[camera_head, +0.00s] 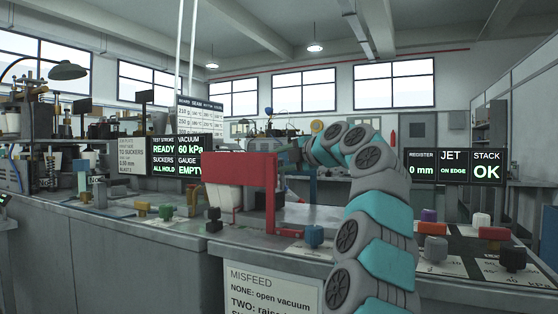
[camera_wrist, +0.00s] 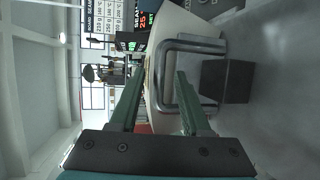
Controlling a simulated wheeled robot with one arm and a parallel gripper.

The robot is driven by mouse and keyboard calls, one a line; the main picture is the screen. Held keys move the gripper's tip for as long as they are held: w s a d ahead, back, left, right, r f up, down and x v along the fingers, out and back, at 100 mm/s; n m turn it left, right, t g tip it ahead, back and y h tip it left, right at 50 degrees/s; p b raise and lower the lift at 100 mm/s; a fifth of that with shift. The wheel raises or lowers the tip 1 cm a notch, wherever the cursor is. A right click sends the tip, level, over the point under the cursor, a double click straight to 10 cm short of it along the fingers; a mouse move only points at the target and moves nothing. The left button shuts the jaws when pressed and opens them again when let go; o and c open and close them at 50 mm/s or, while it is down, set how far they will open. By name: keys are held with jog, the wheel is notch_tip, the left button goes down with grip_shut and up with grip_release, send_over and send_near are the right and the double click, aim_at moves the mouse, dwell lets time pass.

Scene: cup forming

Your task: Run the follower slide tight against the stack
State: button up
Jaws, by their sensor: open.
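A red frame (camera_head: 240,180) stands on the grey bench in the head view, with a pale white stack (camera_head: 223,195) partly hidden under its left part. My gripper (camera_head: 288,154) is just behind and right of the red frame, its fingers mostly hidden there. In the wrist view my gripper (camera_wrist: 160,74) is open, with both green fingers apart. A bent grey metal loop (camera_wrist: 190,45) shows near the fingertips; one side of it appears between the fingers. I cannot tell whether they touch it, or which part is the follower slide.
The stack display (camera_head: 487,166) reads OK and the register display (camera_head: 421,166) reads 0 mm. Several coloured knobs sit on the bench, including a blue one (camera_head: 314,236) right of the red frame. A dark block (camera_wrist: 228,82) lies beyond the loop in the wrist view.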

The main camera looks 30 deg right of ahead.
grip_shut()
dwell(1.3)
